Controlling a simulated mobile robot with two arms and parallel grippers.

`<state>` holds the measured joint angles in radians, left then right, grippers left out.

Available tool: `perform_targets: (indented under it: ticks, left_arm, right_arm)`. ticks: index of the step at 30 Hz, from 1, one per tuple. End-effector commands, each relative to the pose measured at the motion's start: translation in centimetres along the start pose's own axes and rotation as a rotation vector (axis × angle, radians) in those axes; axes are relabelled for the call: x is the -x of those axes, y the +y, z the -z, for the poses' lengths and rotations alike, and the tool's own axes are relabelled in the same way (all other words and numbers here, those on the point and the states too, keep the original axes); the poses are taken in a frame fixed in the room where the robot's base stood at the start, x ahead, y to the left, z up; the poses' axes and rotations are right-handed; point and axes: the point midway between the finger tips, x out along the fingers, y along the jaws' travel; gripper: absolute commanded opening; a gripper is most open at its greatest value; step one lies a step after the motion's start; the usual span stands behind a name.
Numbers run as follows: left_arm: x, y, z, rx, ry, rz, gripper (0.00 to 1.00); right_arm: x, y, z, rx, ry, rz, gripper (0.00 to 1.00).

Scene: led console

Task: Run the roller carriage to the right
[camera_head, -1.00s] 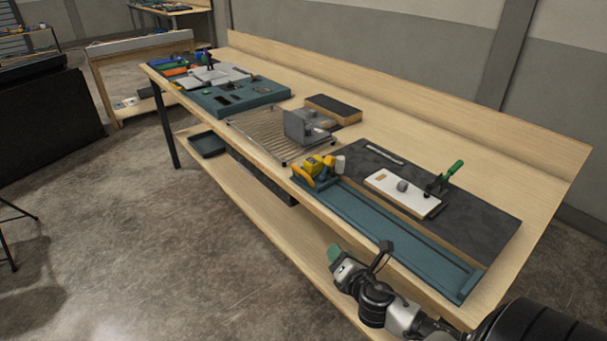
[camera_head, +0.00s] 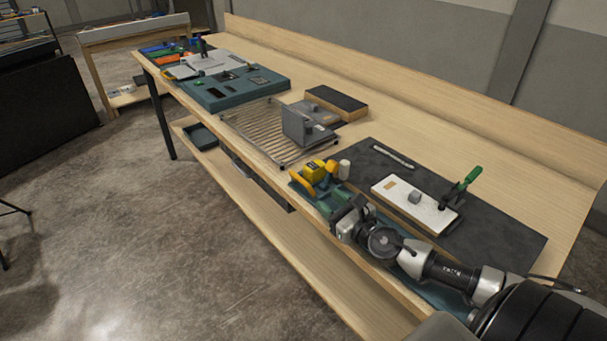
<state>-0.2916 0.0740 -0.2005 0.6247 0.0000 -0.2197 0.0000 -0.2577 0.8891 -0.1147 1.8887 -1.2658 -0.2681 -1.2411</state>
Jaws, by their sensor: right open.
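The yellow roller carriage (camera_head: 316,171) sits at the left end of the long teal track (camera_head: 446,294) along the table's front edge. A pale cylindrical roller (camera_head: 344,169) shows at its right side. My right gripper (camera_head: 338,203) is open and empty, just to the right of and in front of the carriage, over the track. I cannot tell whether its fingers touch the carriage. My right arm hides most of the track's middle. My left gripper is out of view.
Behind the track lies a dark mat (camera_head: 490,235) with a white board (camera_head: 412,203) and a green-handled clamp (camera_head: 463,185).

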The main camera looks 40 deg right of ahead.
Motion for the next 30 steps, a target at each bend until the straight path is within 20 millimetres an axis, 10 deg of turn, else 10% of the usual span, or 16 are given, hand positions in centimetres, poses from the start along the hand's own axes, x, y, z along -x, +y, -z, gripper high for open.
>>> perform_targets:
  ticks: [18,30]
  left_arm:
    - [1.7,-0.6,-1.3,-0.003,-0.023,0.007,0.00]
    - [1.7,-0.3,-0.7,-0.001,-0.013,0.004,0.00]
  right_arm:
    - [-9.0,-0.1,-0.1,-0.003,-0.003,0.004,0.40]
    - [-10.6,0.0,0.0,-0.002,0.000,0.000,0.40]
